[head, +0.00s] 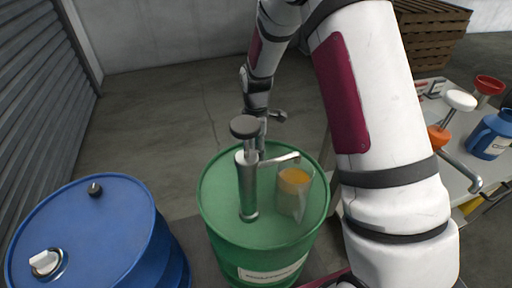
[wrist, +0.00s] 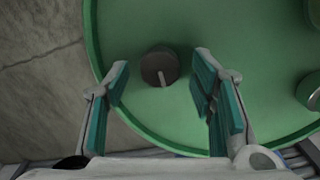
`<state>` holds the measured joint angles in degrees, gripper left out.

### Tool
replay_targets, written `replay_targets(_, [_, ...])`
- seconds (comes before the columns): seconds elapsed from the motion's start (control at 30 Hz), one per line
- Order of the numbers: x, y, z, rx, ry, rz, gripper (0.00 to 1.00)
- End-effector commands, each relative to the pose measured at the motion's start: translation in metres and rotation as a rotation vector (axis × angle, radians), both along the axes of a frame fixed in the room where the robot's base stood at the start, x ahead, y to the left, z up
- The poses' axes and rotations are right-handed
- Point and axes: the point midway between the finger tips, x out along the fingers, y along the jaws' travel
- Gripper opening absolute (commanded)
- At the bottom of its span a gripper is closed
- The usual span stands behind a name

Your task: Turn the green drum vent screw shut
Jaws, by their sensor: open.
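The green drum (head: 265,240) stands upright in the middle of the head view, and its lid fills most of the wrist view (wrist: 255,60). The vent screw (wrist: 160,67), a dark round knob with a pale bar across it, sits near the lid's rim in the wrist view. The bar points roughly toward my wrist. My gripper (wrist: 162,62) is open, with its teal-padded fingers on either side of the screw in the picture. I see no contact; the height gap is unclear. In the head view the screw is not visible, and the pump largely covers my gripper.
A hand pump (head: 247,185) with a dark knob and side spout stands on the green drum. A clear beaker of orange liquid (head: 293,190) is beside it. A blue drum (head: 100,235) stands left. A bench (head: 450,180) with a blue jug (head: 490,135) is right.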

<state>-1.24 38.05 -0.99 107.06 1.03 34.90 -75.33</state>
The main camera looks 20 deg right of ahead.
Motion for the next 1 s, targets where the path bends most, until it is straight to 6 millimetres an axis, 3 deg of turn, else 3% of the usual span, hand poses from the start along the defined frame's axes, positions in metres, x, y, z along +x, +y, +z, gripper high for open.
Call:
replay_targets(0.13, [0.0000,0.0001,0.0002,0.000,0.000,0.000,0.51])
replay_targets(0.3, [0.0000,0.0001,0.0004,0.000,0.000,0.000,0.12])
replay_targets(0.37, [0.0001,0.0002,0.0004,0.000,0.000,0.001,0.02])
replay_targets(0.67, [0.0001,0.0002,0.0004,0.000,0.000,-0.022,0.03])
replay_targets(1.0, [0.0011,-0.0001,0.0008,0.001,-0.001,-0.216,0.03])
